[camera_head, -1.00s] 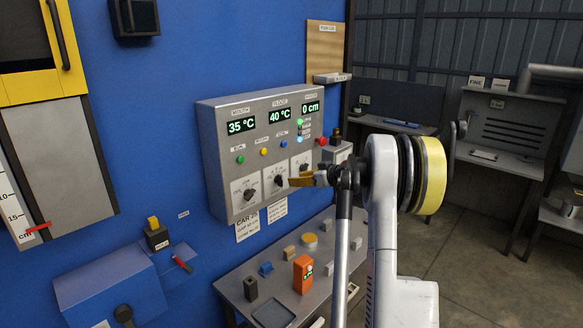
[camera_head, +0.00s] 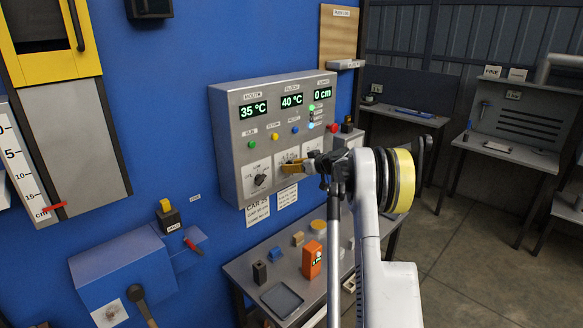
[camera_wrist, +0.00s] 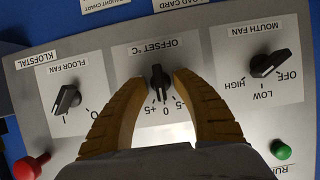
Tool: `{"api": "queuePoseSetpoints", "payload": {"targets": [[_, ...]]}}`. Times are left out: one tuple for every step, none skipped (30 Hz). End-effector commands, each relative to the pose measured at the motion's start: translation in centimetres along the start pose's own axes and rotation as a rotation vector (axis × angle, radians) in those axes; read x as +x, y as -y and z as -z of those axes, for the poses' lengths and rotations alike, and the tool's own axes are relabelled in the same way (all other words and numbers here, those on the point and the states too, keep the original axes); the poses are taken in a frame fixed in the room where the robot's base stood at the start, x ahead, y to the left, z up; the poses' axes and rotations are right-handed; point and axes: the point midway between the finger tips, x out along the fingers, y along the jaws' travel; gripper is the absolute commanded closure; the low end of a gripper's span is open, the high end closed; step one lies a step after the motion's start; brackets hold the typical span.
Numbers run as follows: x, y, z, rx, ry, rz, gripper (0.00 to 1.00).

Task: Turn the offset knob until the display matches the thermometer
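The grey control panel (camera_head: 232,150) on the blue wall has green displays reading 35 °C (camera_head: 253,110), 40 °C (camera_head: 292,100) and 0 cm. In the wrist view, upside down, the black offset knob (camera_wrist: 158,80) sits mid-plate under "OFFSET °C". Its lower end is near the 0 mark, between +5 and -5. My gripper (camera_wrist: 160,82) has its yellow fingers apart, one on each side of the knob; I cannot tell whether they touch it. In the head view my gripper (camera_head: 292,166) hides this knob. The orange handheld thermometer (camera_head: 312,258) stands on the table; its small readout is unreadable.
The mouth fan knob (camera_wrist: 268,65) and floor fan knob (camera_wrist: 66,99) flank the offset knob. A red button (camera_wrist: 28,167) and green button (camera_wrist: 281,148) are nearby. The metal table (camera_head: 245,268) below holds small blocks and a tray.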

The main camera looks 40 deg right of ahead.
Motion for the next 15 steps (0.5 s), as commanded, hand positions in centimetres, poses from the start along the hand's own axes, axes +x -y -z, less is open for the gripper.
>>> {"api": "queuePoseSetpoints", "payload": {"targets": [[-0.01, 0.01, 0.01, 0.0, 0.0, 0.0, 0.68], [-0.01, 0.01, 0.01, 0.0, 0.0, 0.0, 0.68], [-0.02, 0.02, 0.01, 0.0, 0.0, 0.0, 0.72], [-0.02, 0.02, 0.01, 0.0, 0.0, 0.0, 0.81], [-0.02, 0.02, 0.01, 0.0, 0.0, 0.0, 0.9], [-0.02, 0.02, 0.01, 0.0, 0.0, 0.0, 1.0], [-0.02, 0.02, 0.01, 0.0, 0.0, 0.0, 1.0], [-0.02, 0.02, 0.01, 0.0, 0.0, 0.0, 1.0], [-0.02, 0.03, 0.01, 0.0, 0.0, 0.0, 1.0], [-0.02, 0.03, 0.02, 0.0, 0.0, 0.001, 1.0], [-0.02, 0.03, 0.02, 0.0, 0.0, 0.001, 1.0], [-0.02, 0.03, 0.02, 0.0, 0.0, 0.001, 1.0], [-0.02, 0.03, 0.02, 0.0, 0.0, 0.001, 1.0], [-0.02, 0.03, 0.02, 0.001, 0.0, 0.001, 1.0], [-0.01, 0.03, 0.01, 0.002, 0.0, 0.002, 1.0]]}}
